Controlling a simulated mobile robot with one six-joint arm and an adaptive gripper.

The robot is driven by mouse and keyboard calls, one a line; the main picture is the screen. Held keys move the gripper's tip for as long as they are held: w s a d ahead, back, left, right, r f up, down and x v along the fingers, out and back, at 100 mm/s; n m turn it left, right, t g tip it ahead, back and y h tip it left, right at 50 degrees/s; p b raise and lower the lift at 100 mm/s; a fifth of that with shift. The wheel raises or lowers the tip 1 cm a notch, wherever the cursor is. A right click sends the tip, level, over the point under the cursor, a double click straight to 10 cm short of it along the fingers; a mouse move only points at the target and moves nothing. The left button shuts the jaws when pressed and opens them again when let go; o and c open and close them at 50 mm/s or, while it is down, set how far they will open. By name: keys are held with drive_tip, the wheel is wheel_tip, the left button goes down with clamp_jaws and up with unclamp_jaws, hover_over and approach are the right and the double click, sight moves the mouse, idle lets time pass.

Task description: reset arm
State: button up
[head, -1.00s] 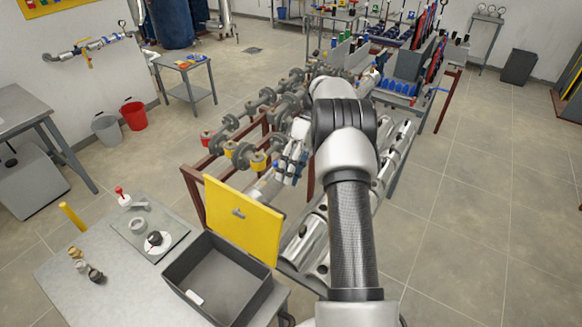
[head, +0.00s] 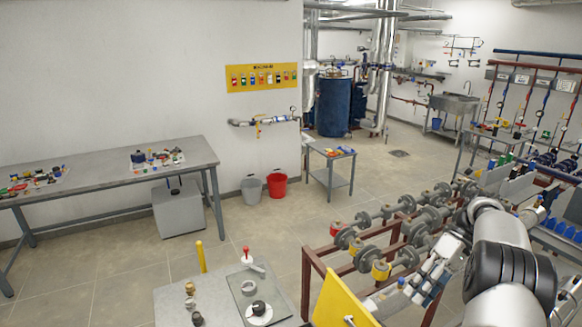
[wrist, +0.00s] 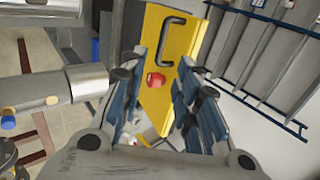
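My arm reaches in from the lower right of the head view, above the pipe rig. My gripper (wrist: 163,62) shows in the wrist view with its two blue-and-grey fingers spread apart. Nothing is clasped between them. Behind the gap is a yellow panel (wrist: 155,110) with a dark handle (wrist: 172,40). A small red round part (wrist: 155,79) appears in the gap, apart from the fingers as far as I can tell. In the head view the gripper (head: 420,285) is beside the rig and partly hard to make out.
The pipe rig with grey flanges (head: 405,225) stands close to my arm. A yellow lid (head: 340,302) rises at the bottom. A small table (head: 175,300) holds valve parts. A long bench (head: 110,180) and buckets (head: 277,185) stand by the wall, with open floor between.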

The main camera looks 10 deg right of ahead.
drive_tip(key=s+a+r+m+t+h+b, duration=0.1)
drive_tip(key=s+a+r+h+b, duration=0.25)
drive_tip(key=a, duration=0.45)
drive_tip(key=s+a+r+m+t+h+b, duration=0.1)
drive_tip(key=s+a+r+h+b, duration=0.15)
drive_tip(key=a+r, duration=0.35)
drive_tip(key=s+a+f+m+t+h+b, duration=0.1)
drive_tip(key=s+a+f+t+b, duration=0.2)
drive_tip(key=s, duration=0.6)
drive_tip(key=s+a+f+m+t+b, duration=0.1)
drive_tip(key=s+a+f+t+b, duration=0.1)
drive_tip(key=s+a+f, duration=0.4)
drive_tip(key=s+f+b, duration=0.1)
drive_tip(key=s, duration=0.2)
drive_tip(key=shift+s+a+t+h+b, duration=0.3)
drive_tip(key=shift+a+t+h+b, duration=0.05)
drive_tip(key=shift+a+t+h, duration=0.05)
drive_tip(key=shift+a, duration=0.15)
